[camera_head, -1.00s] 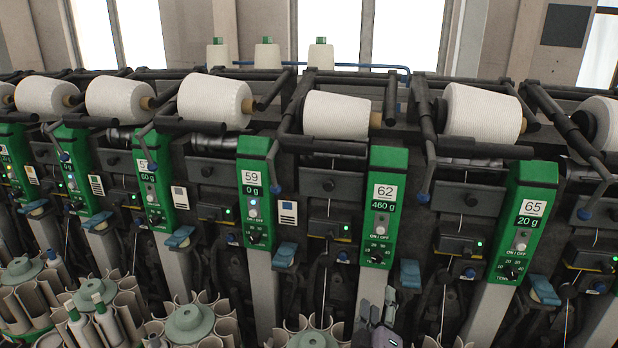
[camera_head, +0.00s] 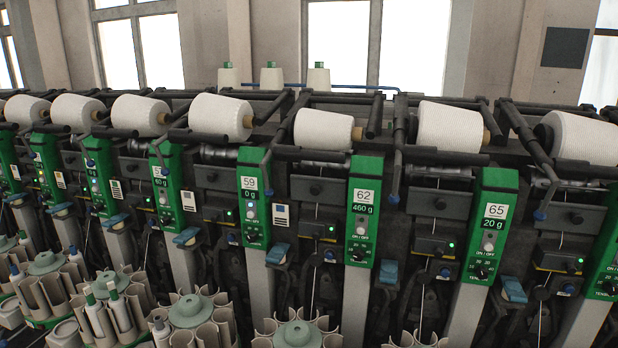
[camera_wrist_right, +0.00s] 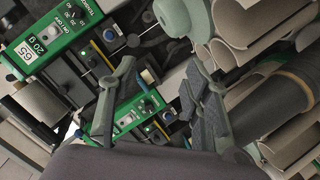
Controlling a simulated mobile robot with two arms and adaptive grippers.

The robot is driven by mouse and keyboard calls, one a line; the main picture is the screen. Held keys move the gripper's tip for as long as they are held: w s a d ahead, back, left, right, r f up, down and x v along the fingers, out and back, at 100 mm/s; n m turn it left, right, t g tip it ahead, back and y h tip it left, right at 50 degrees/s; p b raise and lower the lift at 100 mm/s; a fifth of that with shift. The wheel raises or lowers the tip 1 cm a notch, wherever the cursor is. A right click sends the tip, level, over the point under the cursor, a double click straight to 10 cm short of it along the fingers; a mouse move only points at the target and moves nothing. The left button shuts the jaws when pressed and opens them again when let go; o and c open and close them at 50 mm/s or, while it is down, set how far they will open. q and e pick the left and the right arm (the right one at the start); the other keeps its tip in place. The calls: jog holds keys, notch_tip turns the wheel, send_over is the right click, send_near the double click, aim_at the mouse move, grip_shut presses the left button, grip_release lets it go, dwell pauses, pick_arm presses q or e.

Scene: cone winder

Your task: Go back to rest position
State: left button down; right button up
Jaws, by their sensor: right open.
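My right gripper (camera_wrist_right: 162,78) shows only in the right wrist view. Its two grey fingers are spread apart, and nothing is between them. Behind the fingers are the green unit panels (camera_wrist_right: 45,45) of the winder, seen tilted, and the cream bobbin tubes (camera_wrist_right: 245,45). No gripper shows in the head view, and my left gripper is in neither view.
The cone winder spans the head view, with white yarn cones (camera_head: 322,130) along its top and green numbered panels (camera_head: 362,210) below. Round bobbin magazines (camera_head: 190,312) stick out along the front at the bottom. Windows (camera_head: 340,45) are behind.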

jog(key=s+f+m+g+y, duration=0.25)
jog(key=s+f+g, duration=0.25)
jog(key=s, duration=0.8)
jog(key=s+f+m+g+y, duration=0.1)
jog(key=s+f+g+y, duration=0.3)
jog(key=s, duration=1)
notch_tip(320, 180, down, 29)
jog(key=s+g, duration=0.1)
jog(key=g, duration=0.1)
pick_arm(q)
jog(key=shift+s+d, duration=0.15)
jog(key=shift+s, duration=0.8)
pick_arm(e)
jog(key=s+d+f+g+h, duration=0.1)
jog(key=s+d+f, duration=0.1)
jog(key=s+f, duration=1.3)
jog(key=shift+s+d+n, duration=0.2)
jog(key=shift+s+n, duration=0.15)
jog(key=shift+s, duration=0.3)
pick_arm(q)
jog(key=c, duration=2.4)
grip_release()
